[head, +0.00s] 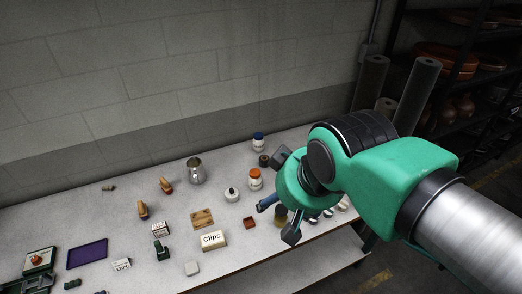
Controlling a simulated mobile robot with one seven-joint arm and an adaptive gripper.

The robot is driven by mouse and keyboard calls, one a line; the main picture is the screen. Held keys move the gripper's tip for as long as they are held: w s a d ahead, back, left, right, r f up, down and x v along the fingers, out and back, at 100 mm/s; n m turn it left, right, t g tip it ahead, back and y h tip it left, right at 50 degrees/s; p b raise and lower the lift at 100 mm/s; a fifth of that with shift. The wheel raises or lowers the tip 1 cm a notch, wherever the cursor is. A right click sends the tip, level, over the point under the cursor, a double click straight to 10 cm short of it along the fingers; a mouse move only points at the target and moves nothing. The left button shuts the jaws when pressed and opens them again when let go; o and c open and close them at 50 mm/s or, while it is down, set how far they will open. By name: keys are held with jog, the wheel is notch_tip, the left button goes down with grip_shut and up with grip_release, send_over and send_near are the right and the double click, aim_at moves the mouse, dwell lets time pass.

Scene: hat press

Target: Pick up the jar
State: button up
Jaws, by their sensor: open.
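Several things on the table could be the jar, and I cannot tell which one is meant. A white jar with an orange lid (255,180) stands just left of and behind my gripper. A white jar with a dark blue lid (258,142) stands farther back. A squat white pot with a dark knob (231,194) stands to the left. My gripper (279,217) is open at the table's right part, its fingers pointing down and left. A small olive-brown cylinder (281,214) shows between the fingers; I cannot tell whether they touch it. My wrist hides things behind it.
The grey speckled table (110,218) stands against a block wall. A metal pitcher (196,170), a Clips box (214,240), a reddish box (250,223) and a wooden plate (202,218) lie left of my gripper. Rolls (415,95) and a shelf (460,70) stand right.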

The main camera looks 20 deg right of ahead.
jog(key=shift+w, duration=0.1)
jog(key=n+g+b, duration=0.3)
jog(key=g, duration=0.2)
send_over(280, 208)
notch_tip(280, 208, down, 29)
jog(key=shift+r, duration=0.2)
jog(key=shift+d+f+g, duration=0.1)
jog(key=shift+f+g, duration=0.2)
jog(key=shift+f, duration=0.2)
notch_tip(280, 208, down, 8)
jog(key=shift+r+b, duration=0.2)
jog(key=shift+b, duration=0.65)
jog(key=shift+f, duration=0.45)
